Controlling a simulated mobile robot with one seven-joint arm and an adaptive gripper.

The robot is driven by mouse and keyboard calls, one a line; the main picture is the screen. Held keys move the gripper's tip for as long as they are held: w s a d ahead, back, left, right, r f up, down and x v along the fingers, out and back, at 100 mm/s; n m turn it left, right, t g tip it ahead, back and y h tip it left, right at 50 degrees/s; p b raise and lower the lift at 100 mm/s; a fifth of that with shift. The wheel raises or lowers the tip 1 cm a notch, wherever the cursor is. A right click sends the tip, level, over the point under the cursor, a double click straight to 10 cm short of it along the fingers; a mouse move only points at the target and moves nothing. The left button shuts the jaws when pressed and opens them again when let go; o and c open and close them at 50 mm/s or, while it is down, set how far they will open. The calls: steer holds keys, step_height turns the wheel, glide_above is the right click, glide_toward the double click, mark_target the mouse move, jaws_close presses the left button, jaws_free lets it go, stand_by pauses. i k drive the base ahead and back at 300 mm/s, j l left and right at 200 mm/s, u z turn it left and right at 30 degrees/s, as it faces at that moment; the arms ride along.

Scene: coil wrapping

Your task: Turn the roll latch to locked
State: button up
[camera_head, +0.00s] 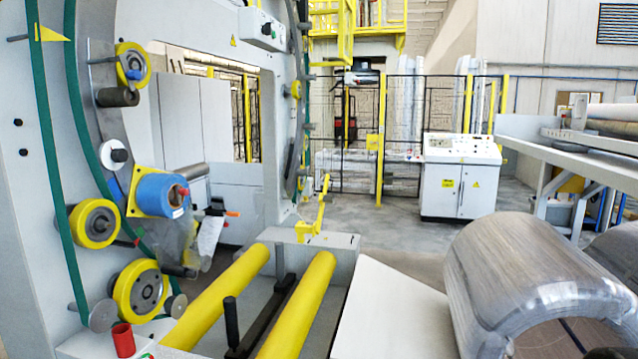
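A blue roll (162,194) sits on the ring of the wrapping machine at the left, in front of a yellow square plate (133,190). A small red part (183,190) shows at the middle of the roll's outer end. I cannot tell for sure whether this red part is the roll latch, or whether it is locked. Clear film (176,243) hangs below the roll. My gripper cannot be made out in this view.
Two yellow rollers (302,308) and a black upright handle (231,322) stand at the front of the machine. Yellow wheels (141,290) sit below the roll. A red cup-shaped part (123,340) is at lower left. A large wrapped coil (530,275) fills the right.

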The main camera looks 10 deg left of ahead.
mark_target(179, 191)
steer(key=i+u, duration=0.15)
steer(key=i, duration=0.4)
steer(key=i+l+u, duration=0.2)
steer(key=i, duration=0.35)
steer(key=i+l+u, duration=0.2)
steer(key=i+u, duration=0.3)
steer(key=i+l+u, duration=0.3)
steer(key=u, duration=0.2)
steer(key=i+l+u, duration=0.3)
steer(key=l+u, duration=0.2)
